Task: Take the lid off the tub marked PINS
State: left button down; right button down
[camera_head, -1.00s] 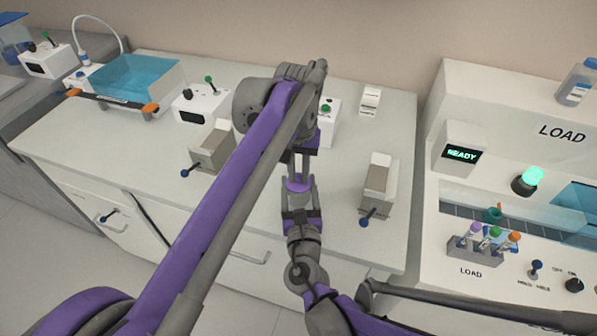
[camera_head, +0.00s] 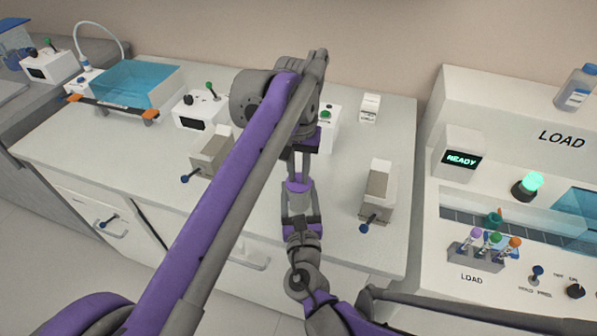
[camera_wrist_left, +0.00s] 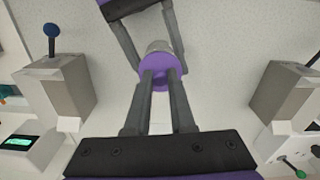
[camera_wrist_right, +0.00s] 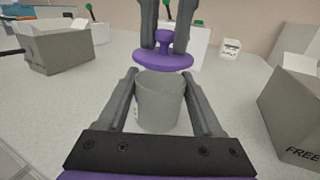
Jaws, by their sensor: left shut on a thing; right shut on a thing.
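The purple round lid (camera_head: 298,184) with its knob is in the fingers of my left gripper (camera_head: 299,170), which reaches down from above. The grey tub (camera_head: 298,203) is directly below it, held between the fingers of my right gripper (camera_head: 300,212). In the right wrist view the lid (camera_wrist_right: 163,62) is above the upright tub (camera_wrist_right: 159,103), and the tub's open rim shows under it. In the left wrist view the lid (camera_wrist_left: 160,74) covers part of the tub (camera_wrist_left: 158,46). I cannot read any marking on the tub.
Grey boxes stand on the white counter (camera_head: 100,150), one at left (camera_head: 212,155) and one at right (camera_head: 376,192). The LOAD machine (camera_head: 462,110) with a tube rack (camera_head: 475,258) is at right.

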aim_at(298, 176)
pick_arm(q)
jog(key=shift+r, duration=2)
pick_arm(e)
grip_release()
